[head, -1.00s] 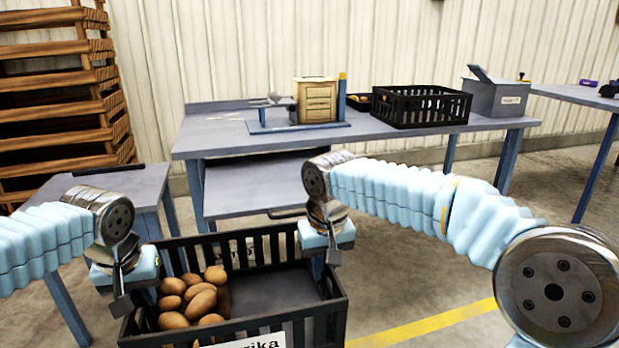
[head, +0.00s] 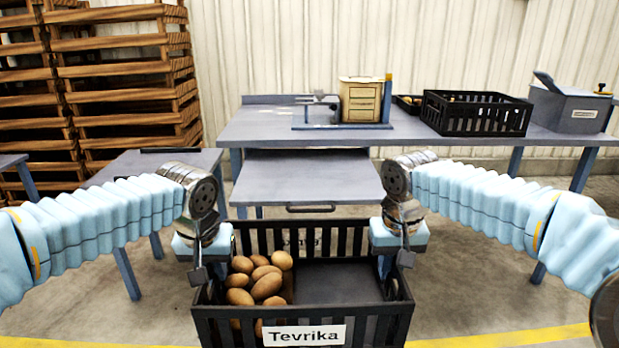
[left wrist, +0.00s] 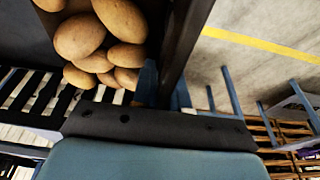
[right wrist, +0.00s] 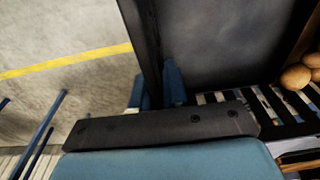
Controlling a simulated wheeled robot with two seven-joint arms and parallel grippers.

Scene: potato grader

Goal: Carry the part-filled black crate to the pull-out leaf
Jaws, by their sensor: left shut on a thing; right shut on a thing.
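The part-filled black crate (head: 373,334) hangs above the floor between my arms, with a white Tevrika label on its near side. Several potatoes lie in its left part; the right part is bare. My left gripper (head: 200,268) is shut on the crate's left end wall. My right gripper (head: 402,252) is shut on its right end wall. The crate walls also show in the left wrist view (left wrist: 185,40) and the right wrist view (right wrist: 140,40). The pull-out leaf (head: 312,180), a grey panel with a dark front handle, is straight beyond the crate, below the bench top.
A low side table (head: 150,162) stands left of the leaf. Stacked wooden pallets (head: 125,75) stand at the back left. The leaf's top looks clear.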

